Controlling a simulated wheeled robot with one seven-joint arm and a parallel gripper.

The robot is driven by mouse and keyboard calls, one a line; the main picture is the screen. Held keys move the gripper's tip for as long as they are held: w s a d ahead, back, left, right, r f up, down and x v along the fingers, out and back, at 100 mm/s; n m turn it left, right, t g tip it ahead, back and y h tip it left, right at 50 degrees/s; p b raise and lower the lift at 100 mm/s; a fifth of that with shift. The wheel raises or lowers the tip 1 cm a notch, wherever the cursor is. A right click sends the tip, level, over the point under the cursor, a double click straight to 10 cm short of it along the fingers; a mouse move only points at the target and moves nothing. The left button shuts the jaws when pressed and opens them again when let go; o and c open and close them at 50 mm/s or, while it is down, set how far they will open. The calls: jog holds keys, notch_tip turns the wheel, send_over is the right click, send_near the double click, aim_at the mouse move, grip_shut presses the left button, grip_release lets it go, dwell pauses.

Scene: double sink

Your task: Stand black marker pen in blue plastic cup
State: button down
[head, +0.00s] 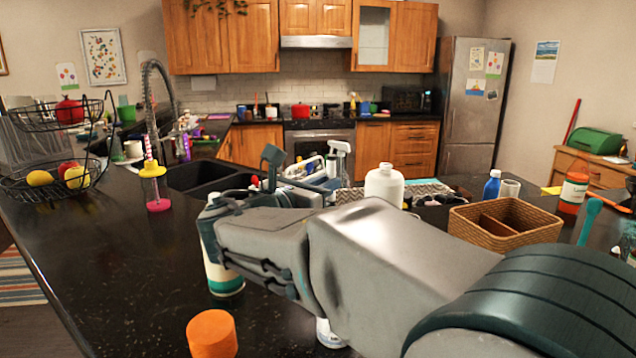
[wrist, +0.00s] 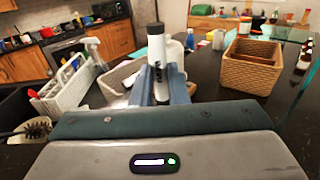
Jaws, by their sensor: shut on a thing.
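My gripper (wrist: 160,78) is shut on an upright marker pen (wrist: 156,48) with a white barrel and black ends, seen in the wrist view. In the head view my gripper (head: 268,170) is over the counter near the sink, and the pen cannot be made out. I cannot clearly identify a blue plastic cup in either view. A small blue container with a white top (head: 492,185) stands at the right, beside a grey cup (head: 510,188); it looks more like a bottle. My arm hides part of the counter.
A woven divided basket (head: 506,222) stands at the right. A white jug (head: 384,184) and a spray bottle (head: 340,155) stand behind my arm. An orange cylinder (head: 212,333) and a white-green bottle (head: 226,280) are near.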

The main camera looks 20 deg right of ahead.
jog(key=shift+f+b, duration=1.9)
jog(key=shift+f, duration=1.1)
jog(key=c, duration=1.3)
grip_release()
jog(key=shift+c, duration=0.2)
jog(key=v, duration=1.4)
jog(key=shift+w+d, duration=0.1)
